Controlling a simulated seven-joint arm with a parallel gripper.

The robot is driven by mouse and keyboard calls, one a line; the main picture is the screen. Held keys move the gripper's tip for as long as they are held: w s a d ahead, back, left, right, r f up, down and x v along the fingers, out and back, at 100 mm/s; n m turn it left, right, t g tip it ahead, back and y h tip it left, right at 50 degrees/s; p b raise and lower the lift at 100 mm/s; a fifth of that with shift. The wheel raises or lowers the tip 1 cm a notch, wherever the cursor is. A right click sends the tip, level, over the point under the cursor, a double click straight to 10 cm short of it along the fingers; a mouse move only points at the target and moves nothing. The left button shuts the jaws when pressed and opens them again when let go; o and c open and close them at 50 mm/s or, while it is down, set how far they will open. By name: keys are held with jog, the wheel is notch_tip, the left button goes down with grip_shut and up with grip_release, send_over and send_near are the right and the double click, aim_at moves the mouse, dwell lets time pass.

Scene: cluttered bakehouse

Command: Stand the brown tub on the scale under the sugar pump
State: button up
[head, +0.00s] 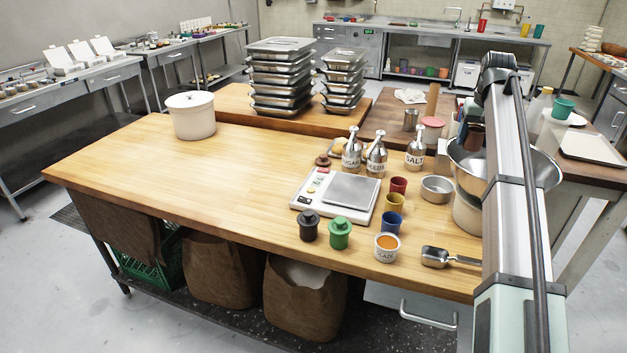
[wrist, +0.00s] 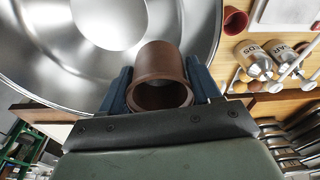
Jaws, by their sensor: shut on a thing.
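The brown tub (wrist: 160,62) is held between the blue fingers of my gripper (wrist: 161,88), its open rim toward the wrist camera. In the head view the tub (head: 475,138) shows partly behind my arm, above the large steel bowl. The white scale (head: 311,196) with its bare steel plate (head: 351,190) stands on the wooden table, left of my gripper. The sugar pump (head: 352,156) stands just behind the scale, leftmost of three steel pumps. It also shows in the wrist view (wrist: 287,63), at the right. Nothing stands on the scale plate.
The seeds pump (head: 376,161) and salt pump (head: 415,154) stand beside the sugar pump. Red (head: 398,186), yellow (head: 394,202) and blue (head: 390,222) cups line the scale's right side. Black (head: 308,227) and green (head: 340,233) tubs stand in front. The steel bowl (head: 540,170) is at right.

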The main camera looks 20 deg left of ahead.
jog(key=w+a+r, duration=0.2)
jog(key=a+r, duration=0.1)
jog(key=a, duration=0.1)
jog(key=n+g+y, duration=0.1)
jog(key=n, duration=1.1)
send_over(289, 184)
notch_tip(289, 184, down, 17)
jog(key=f, duration=0.9)
jog(key=shift+s+d, duration=0.2)
jog(key=shift+d, duration=0.1)
jog(key=shift+f, duration=0.1)
jog(key=o, duration=1.1)
jog(key=shift+c, duration=0.2)
